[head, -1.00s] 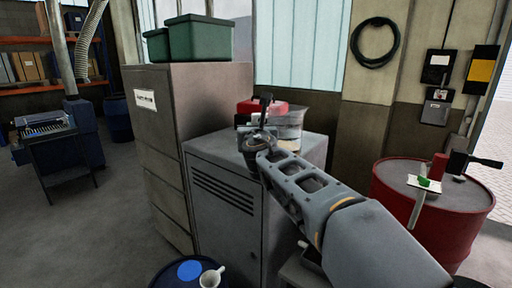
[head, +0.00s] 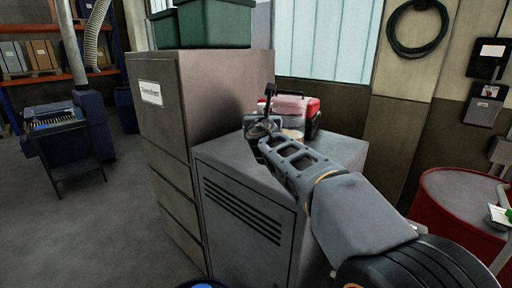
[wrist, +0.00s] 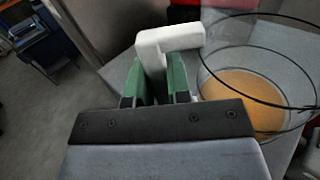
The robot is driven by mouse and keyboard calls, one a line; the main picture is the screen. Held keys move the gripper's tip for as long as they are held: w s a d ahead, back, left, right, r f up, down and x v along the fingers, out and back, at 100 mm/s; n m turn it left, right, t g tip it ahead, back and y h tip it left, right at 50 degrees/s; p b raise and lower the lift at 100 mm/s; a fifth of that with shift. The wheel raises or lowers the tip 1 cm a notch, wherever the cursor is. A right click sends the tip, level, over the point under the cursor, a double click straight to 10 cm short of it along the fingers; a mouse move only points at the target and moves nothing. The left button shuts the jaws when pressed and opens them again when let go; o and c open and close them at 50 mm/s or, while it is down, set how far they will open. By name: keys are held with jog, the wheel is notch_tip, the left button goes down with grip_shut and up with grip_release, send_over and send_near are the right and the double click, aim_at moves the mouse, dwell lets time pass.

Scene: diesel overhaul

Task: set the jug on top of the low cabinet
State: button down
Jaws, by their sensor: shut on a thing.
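The jug (wrist: 262,62) is clear, with an amber-tan layer low in it and a white handle (wrist: 168,42). My gripper (wrist: 165,84) has green-padded fingers shut on that handle, with the jug body to the right of the fingers in the wrist view. In the head view my gripper (head: 262,130) is over the top of the low grey cabinet (head: 230,158), and the jug (head: 292,124) shows partly behind it. I cannot tell whether the jug's base touches the cabinet top.
A red case (head: 296,104) stands on the cabinet top, behind the jug. A tall drawer cabinet (head: 215,90) with green bins (head: 215,24) adjoins on the left. A red drum (head: 455,205) stands at right. The cabinet top's right part looks clear.

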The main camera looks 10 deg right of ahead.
jog(key=w+f, duration=0.3)
jog(key=w+a+f, duration=0.1)
jog(key=w+f, duration=0.2)
jog(key=f, duration=0.1)
jog(key=w+f+b, duration=0.1)
jog(key=w+f, duration=0.2)
jog(key=f, duration=0.1)
jog(key=shift+w+a, duration=0.35)
jog(key=shift+w, duration=0.05)
jog(key=shift+f+b, duration=0.15)
jog(key=shift+b, duration=0.15)
jog(key=c, duration=1.1)
grip_release()
jog(key=shift+s, duration=0.3)
jog(key=s+b, duration=0.1)
jog(key=s, duration=0.2)
jog(key=s+a+b, duration=0.1)
jog(key=s, duration=0.3)
jog(key=s+a+b, duration=0.1)
jog(key=s, duration=0.3)
jog(key=shift+s, duration=0.15)
